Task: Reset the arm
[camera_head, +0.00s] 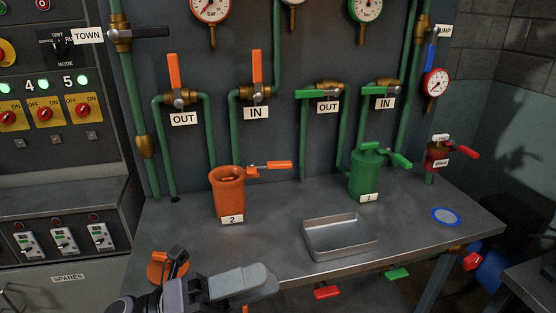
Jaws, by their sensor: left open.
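My left gripper (222,268) comes in at the bottom left of the head view, in front of the workbench's front edge. Its jaws are open, and I see nothing between them. One dark finger stands up beside a round orange part (157,272), partly hidden by the gripper. The other, broad grey finger points right. My right gripper is not in view.
The grey workbench (270,248) carries an orange canister (230,198), an empty metal tray (325,239), a green canister (361,180) and a blue-rimmed disc (446,216). Red (327,292) and green (397,274) handles stick out under its front edge. A control cabinet (55,203) stands left.

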